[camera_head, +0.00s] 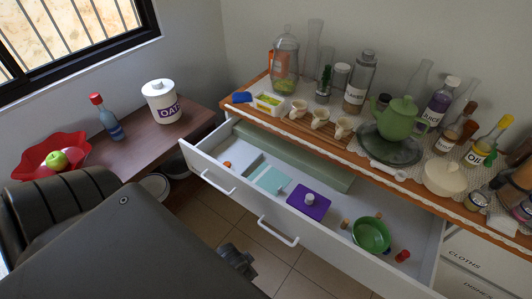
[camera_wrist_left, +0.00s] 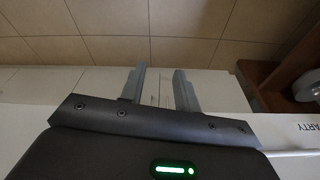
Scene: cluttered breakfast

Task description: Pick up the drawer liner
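A long, flat grey-green strip (camera_head: 300,160), which looks like the drawer liner, lies along the back of the open white drawer (camera_head: 215,184). I cannot tell whether it is rolled or folded. My left gripper (camera_wrist_left: 158,82) is open in the left wrist view, with two grey fingers apart and nothing between them. In the head view a dark part of it shows low in front of the drawer, outside it and well away from the strip. My right gripper is not in view.
The drawer also holds a pale teal item (camera_head: 271,180), a purple box (camera_head: 308,204), a green bowl (camera_head: 371,235) and several small items. The counter above is crowded with bottles, cups and a green teapot (camera_head: 398,118). A side table (camera_head: 140,150) stands left.

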